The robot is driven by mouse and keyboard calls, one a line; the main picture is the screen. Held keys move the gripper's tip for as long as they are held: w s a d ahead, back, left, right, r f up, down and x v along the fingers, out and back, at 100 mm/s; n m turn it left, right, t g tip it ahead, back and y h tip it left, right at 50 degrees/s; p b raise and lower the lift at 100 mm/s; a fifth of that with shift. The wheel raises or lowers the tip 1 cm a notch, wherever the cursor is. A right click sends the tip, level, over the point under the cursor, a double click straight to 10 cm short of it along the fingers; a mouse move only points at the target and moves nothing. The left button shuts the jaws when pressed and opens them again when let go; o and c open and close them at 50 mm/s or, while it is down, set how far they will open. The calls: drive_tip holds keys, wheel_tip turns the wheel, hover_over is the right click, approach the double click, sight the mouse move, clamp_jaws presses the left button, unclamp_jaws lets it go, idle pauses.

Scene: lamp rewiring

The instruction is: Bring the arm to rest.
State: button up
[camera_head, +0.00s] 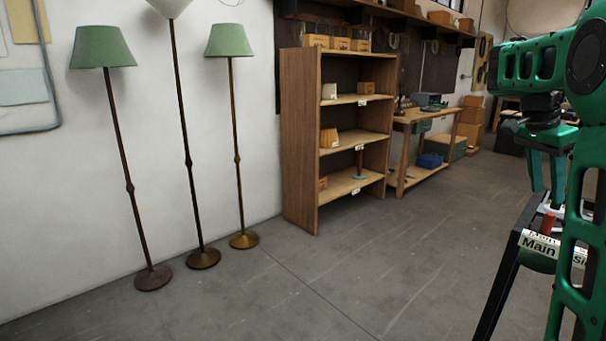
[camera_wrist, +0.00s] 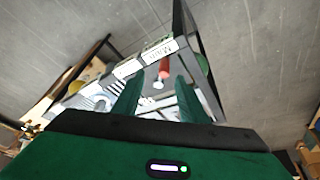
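My gripper (camera_head: 546,197) hangs pointing down at the right of the head view, over a dark-framed cart (camera_head: 508,262) with a white label reading "Main". In the wrist view my gripper (camera_wrist: 154,84) has its two green fingers apart, with a gap between them. A small red cylinder-like thing (camera_wrist: 165,68) shows beyond the fingertips, apart from both fingers. It also shows just below my gripper in the head view (camera_head: 548,224). My arm hides much of the cart in the head view.
Three floor lamps, one with a green shade (camera_head: 102,47), stand along the left wall. A wooden shelf unit (camera_head: 300,140) and a workbench (camera_head: 425,116) stand behind. Boxes (camera_head: 471,115) are stacked at the back. The grey floor (camera_head: 330,270) in the middle is clear.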

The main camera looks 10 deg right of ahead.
drive_tip(key=s+a+f+n+y, duration=0.2)
drive_tip(key=s+a+f+n, duration=0.4)
drive_tip(key=s+a+f, duration=0.3)
drive_tip(key=s+a+f+n+y, duration=0.2)
drive_tip(key=s+a+f+n, duration=0.4)
drive_tip(key=s+a+f, duration=0.3)
drive_tip(key=s+a, duration=0.4)
drive_tip(key=s, duration=0.2)
drive_tip(key=shift+a+f+n+t, duration=0.2)
drive_tip(key=shift+n+t, duration=0.2)
